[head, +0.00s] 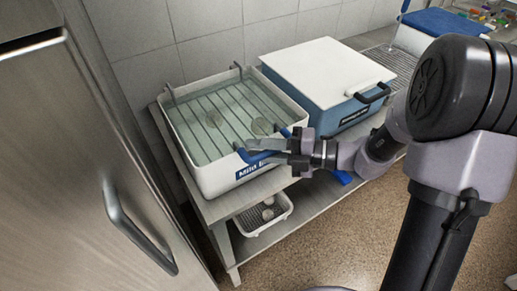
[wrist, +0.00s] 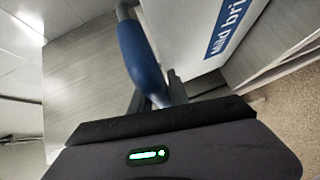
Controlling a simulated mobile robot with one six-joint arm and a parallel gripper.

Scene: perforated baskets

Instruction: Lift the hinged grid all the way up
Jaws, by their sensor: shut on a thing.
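The hinged grid (head: 212,117) is a set of thin metal bars lying about level across the top of a white tub (head: 222,177) with a "Mild bri..." label. Clear liquid and a few pale round items show under the bars. The grid's blue handle (head: 250,157) is at the tub's front edge. My gripper (head: 283,148) is shut on this handle at the tub's front right. In the wrist view the blue handle (wrist: 141,55) runs down between the dark fingers (wrist: 157,100). The exact contact is partly hidden.
The tub stands on a grey bench (head: 237,201) against a tiled wall. A blue box with a white lid (head: 325,67) and black handle stands to its right. A small white basket (head: 264,214) is on the lower shelf. A steel door with a handle (head: 138,232) is at left.

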